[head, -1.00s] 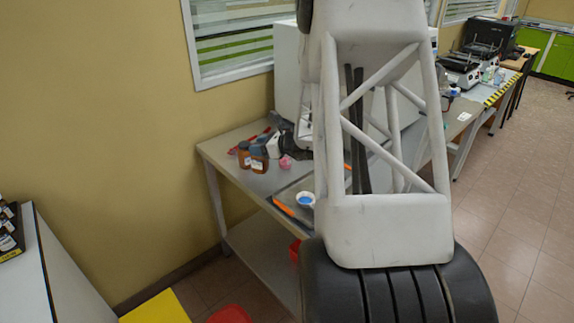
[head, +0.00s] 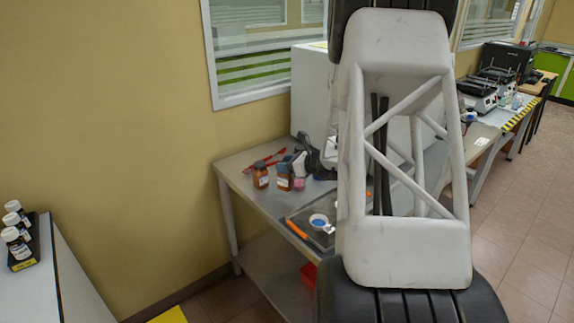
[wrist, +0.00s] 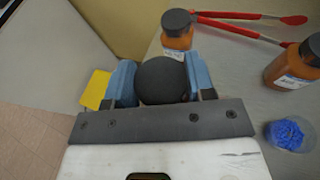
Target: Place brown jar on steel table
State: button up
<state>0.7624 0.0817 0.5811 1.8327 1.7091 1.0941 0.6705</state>
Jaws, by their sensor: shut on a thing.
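My gripper (wrist: 160,85) has blue fingers and is shut on a brown jar, whose round black lid (wrist: 162,80) shows between them. A third brown jar (wrist: 290,66) stands at the right of the wrist view.
Red-handled tools (wrist: 250,20) lie behind the jars. A dish with blue contents (wrist: 288,134) is at the wrist view's lower right. Several small bottles (head: 16,235) stand on another table at far left.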

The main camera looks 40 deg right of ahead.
jog(key=w+d+f, duration=0.1)
jog(key=w+d, duration=0.6)
jog(key=w, duration=0.5)
jog(key=shift+w+d+f, duration=0.2)
jog(key=shift+w+d, duration=0.1)
jog(key=shift+f, duration=0.1)
jog(key=shift+f, duration=1.65)
jog(key=shift+f, duration=0.15)
jog(key=o, duration=1.3)
jog(key=v, duration=1.2)
